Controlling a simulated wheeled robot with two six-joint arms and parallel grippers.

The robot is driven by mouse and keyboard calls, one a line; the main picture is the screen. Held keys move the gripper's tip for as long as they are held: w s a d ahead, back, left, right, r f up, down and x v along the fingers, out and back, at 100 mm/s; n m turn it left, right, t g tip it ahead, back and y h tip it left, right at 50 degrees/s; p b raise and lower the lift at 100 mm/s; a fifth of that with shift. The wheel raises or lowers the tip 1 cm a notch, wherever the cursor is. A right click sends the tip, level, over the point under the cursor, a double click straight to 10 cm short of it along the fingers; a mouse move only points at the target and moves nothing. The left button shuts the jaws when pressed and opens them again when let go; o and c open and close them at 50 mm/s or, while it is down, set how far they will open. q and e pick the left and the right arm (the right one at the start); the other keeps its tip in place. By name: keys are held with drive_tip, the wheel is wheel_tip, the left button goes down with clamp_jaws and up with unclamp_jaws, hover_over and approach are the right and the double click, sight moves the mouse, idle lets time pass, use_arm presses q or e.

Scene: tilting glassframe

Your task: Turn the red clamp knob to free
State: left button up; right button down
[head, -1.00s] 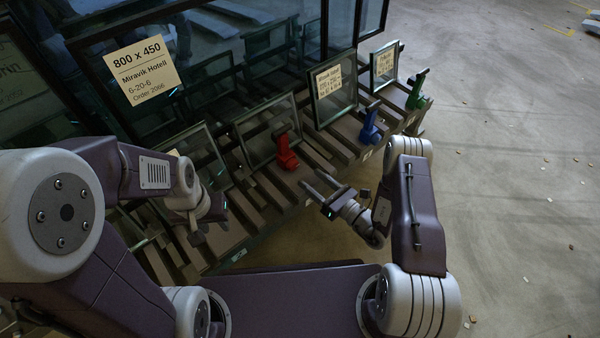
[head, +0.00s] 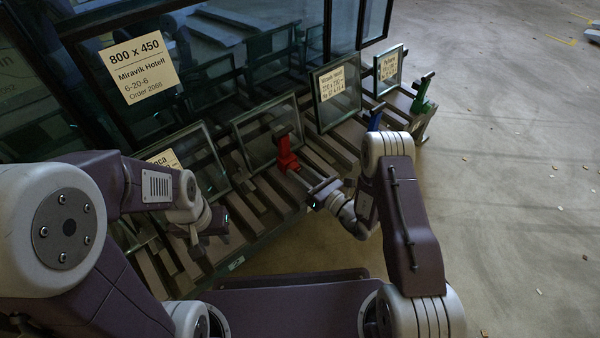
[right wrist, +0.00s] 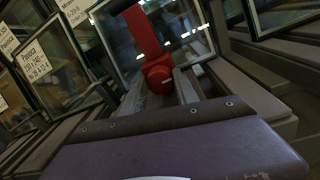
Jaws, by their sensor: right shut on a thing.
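The red clamp (head: 287,156) stands upright at the front edge of the rack, before a small framed pane, with a black handle on top. The knob is partly hidden by the fingers in the head view. My left gripper (head: 212,222) hangs over the rack's left part, away from the clamp; its jaws are unclear.
A blue clamp (head: 375,118), partly behind my right arm, and a green clamp (head: 421,95) stand further right along the rack. Small framed panes (head: 336,92) and a large labelled pane (head: 200,60) stand behind. Open floor (head: 510,190) lies right.

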drive_tip(key=shift+r+n+p, duration=0.25)
drive_tip(key=shift+n+p, duration=1.25)
drive_tip(key=shift+p, duration=0.1)
drive_tip(key=shift+n+p, duration=1.05)
drive_tip(key=shift+n, duration=0.15)
drive_tip(key=shift+a+f+n+h+p, duration=0.15)
drive_tip(key=shift+n+h+p, duration=0.25)
drive_tip(key=shift+n, duration=0.3)
drive_tip(key=c, duration=0.9)
unclamp_jaws()
